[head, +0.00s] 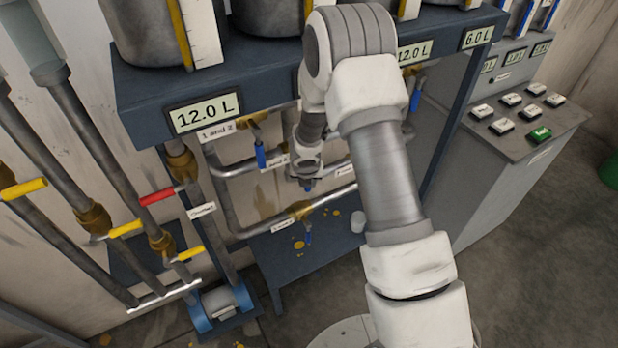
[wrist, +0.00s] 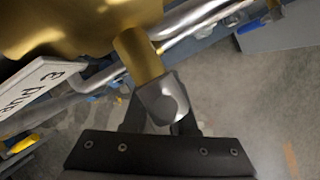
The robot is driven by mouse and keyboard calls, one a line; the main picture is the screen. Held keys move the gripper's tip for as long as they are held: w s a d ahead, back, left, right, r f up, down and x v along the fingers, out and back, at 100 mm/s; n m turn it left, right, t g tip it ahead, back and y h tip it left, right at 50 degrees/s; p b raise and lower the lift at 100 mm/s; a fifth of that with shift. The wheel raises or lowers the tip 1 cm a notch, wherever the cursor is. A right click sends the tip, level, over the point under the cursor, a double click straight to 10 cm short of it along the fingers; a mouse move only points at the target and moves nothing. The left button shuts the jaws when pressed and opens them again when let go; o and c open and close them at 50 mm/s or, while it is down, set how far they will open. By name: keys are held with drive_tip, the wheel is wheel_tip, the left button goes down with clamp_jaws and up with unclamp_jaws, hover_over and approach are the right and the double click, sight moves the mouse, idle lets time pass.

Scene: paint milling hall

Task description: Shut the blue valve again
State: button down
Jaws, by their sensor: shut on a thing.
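In the wrist view a brass valve body (wrist: 90,20) fills the upper left, with a brass stem (wrist: 138,55) coming down from it. My gripper (wrist: 160,112) is shut on the metal end of the handle (wrist: 163,98) below this stem. The held part looks grey there; its blue grip is mostly hidden by the jaws. In the head view my gripper (head: 307,178) is under the tank bench, among the pipes, with a small bit of blue at its tip. My arm hides most of this valve there.
Other blue-handled valves hang at left (head: 261,156), right (head: 415,100) and below (head: 308,236). Red (head: 157,196) and yellow (head: 126,229) handles sit on pipes at the left. The bench edge (head: 140,110) is above; a button cabinet (head: 510,170) stands right.

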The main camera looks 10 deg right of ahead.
drive_tip(key=shift+a, duration=0.1)
drive_tip(key=c, duration=0.7)
unclamp_jaws()
drive_tip(key=d+p+v, duration=0.1)
drive_tip(key=p+v, duration=0.2)
drive_tip(key=v, duration=0.9)
drive_tip(key=shift+a+p, duration=0.35)
drive_tip(key=shift+a, duration=0.1)
drive_tip(key=shift+s+f, duration=0.1)
drive_tip(key=shift+s, duration=0.05)
